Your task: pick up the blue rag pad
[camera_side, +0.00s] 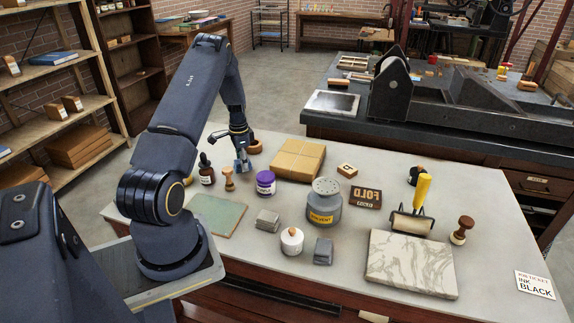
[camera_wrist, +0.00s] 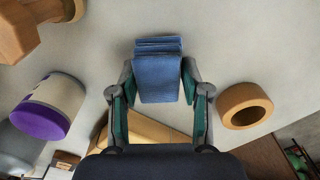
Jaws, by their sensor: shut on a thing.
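The blue rag pad (camera_wrist: 158,75) is a folded, layered blue block between the two fingers of my gripper (camera_wrist: 158,92) in the wrist view. My gripper is shut on it, with one finger against each side. In the side view my gripper (camera_side: 238,150) points down at the back left of the table, and the pad (camera_side: 241,167) shows as a small blue patch at its fingertips. I cannot tell whether the pad touches the table or hangs just above it.
A tan ring (camera_side: 255,147), a wooden-handled stamp (camera_side: 228,180), a dark dropper bottle (camera_side: 206,170) and a purple-lidded jar (camera_side: 265,184) stand close around my gripper. A brown wrapped parcel (camera_side: 298,158) lies to its right. A green mat (camera_side: 217,215) lies in front.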

